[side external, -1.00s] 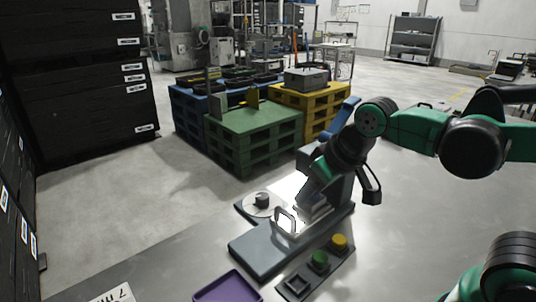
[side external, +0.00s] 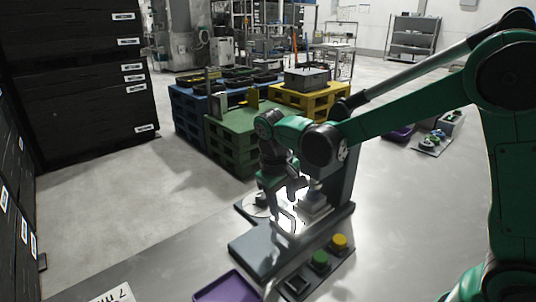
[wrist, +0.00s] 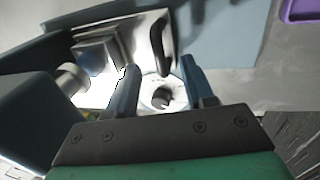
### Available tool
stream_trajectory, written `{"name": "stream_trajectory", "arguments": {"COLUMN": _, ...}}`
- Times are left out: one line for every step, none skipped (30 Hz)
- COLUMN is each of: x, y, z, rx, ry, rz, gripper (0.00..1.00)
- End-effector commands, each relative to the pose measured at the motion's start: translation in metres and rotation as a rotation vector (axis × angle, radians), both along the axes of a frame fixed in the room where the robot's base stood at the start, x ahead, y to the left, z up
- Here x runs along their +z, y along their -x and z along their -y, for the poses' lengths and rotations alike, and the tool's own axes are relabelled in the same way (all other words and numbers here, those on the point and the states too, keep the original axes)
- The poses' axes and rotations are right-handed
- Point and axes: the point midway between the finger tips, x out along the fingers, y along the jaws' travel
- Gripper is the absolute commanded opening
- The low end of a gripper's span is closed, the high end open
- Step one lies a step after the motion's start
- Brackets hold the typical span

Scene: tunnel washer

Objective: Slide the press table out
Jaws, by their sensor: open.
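The press table (side external: 290,226) is a bright, strongly lit plate on the grey base of the press (side external: 345,178). Its upright loop handle (side external: 282,222) stands at the plate's front. In the wrist view the plate (wrist: 135,28) carries a dark handle bar (wrist: 160,45). My gripper (side external: 293,188) is open, just above and beside the handle. In the wrist view the handle bar lies ahead of the gap between my two fingertips (wrist: 158,66). I cannot tell whether a finger touches it. My wrist partly hides the press's far left side.
A pale disc with a dark knob (wrist: 162,95) is beside the press. Green (side external: 320,258) and yellow (side external: 339,241) buttons stand in front of it. A purple tray (side external: 226,287) lies at the front. Pallets (side external: 232,140) stand behind.

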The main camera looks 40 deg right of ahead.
Motion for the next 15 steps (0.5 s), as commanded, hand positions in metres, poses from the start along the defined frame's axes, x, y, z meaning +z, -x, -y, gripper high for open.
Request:
{"name": "stream_trajectory", "arguments": {"x": -0.006, "y": 0.0, "z": 0.001, "rx": -0.001, "ry": 0.0, "rz": 0.0, "gripper": 0.47}}
{"name": "stream_trajectory", "arguments": {"x": -0.009, "y": 0.0, "z": 0.002, "rx": 0.0, "ry": 0.0, "rz": 0.0, "gripper": 0.47}}
{"name": "stream_trajectory", "arguments": {"x": -0.012, "y": 0.0, "z": 0.002, "rx": 0.0, "ry": 0.0, "rz": 0.0, "gripper": 0.47}}
{"name": "stream_trajectory", "arguments": {"x": -0.014, "y": 0.0, "z": 0.003, "rx": 0.0, "ry": 0.0, "rz": 0.001, "gripper": 0.47}}
{"name": "stream_trajectory", "arguments": {"x": -0.015, "y": 0.0, "z": 0.003, "rx": 0.001, "ry": 0.0, "rz": 0.001, "gripper": 0.47}}
{"name": "stream_trajectory", "arguments": {"x": -0.017, "y": 0.0, "z": 0.003, "rx": 0.001, "ry": 0.0, "rz": 0.001, "gripper": 0.47}}
{"name": "stream_trajectory", "arguments": {"x": -0.017, "y": 0.0, "z": 0.003, "rx": 0.001, "ry": 0.0, "rz": 0.001, "gripper": 0.47}}
{"name": "stream_trajectory", "arguments": {"x": -0.018, "y": 0.0, "z": 0.004, "rx": 0.001, "ry": 0.0, "rz": 0.001, "gripper": 0.47}}
{"name": "stream_trajectory", "arguments": {"x": -0.018, "y": 0.0, "z": 0.004, "rx": 0.001, "ry": 0.0, "rz": 0.001, "gripper": 0.47}}
{"name": "stream_trajectory", "arguments": {"x": -0.018, "y": 0.0, "z": 0.004, "rx": 0.001, "ry": 0.0, "rz": 0.001, "gripper": 0.47}}
{"name": "stream_trajectory", "arguments": {"x": -0.018, "y": 0.0, "z": 0.004, "rx": 0.001, "ry": 0.0, "rz": 0.001, "gripper": 0.47}}
{"name": "stream_trajectory", "arguments": {"x": -0.018, "y": 0.0, "z": 0.004, "rx": 0.001, "ry": 0.0, "rz": 0.001, "gripper": 0.47}}
{"name": "stream_trajectory", "arguments": {"x": -0.018, "y": 0.0, "z": 0.004, "rx": 0.001, "ry": 0.0, "rz": 0.001, "gripper": 0.47}}
{"name": "stream_trajectory", "arguments": {"x": -0.018, "y": 0.0, "z": 0.004, "rx": 0.001, "ry": 0.0, "rz": 0.001, "gripper": 0.47}}
{"name": "stream_trajectory", "arguments": {"x": -0.018, "y": 0.0, "z": 0.004, "rx": 0.001, "ry": 0.0, "rz": 0.001, "gripper": 0.36}}
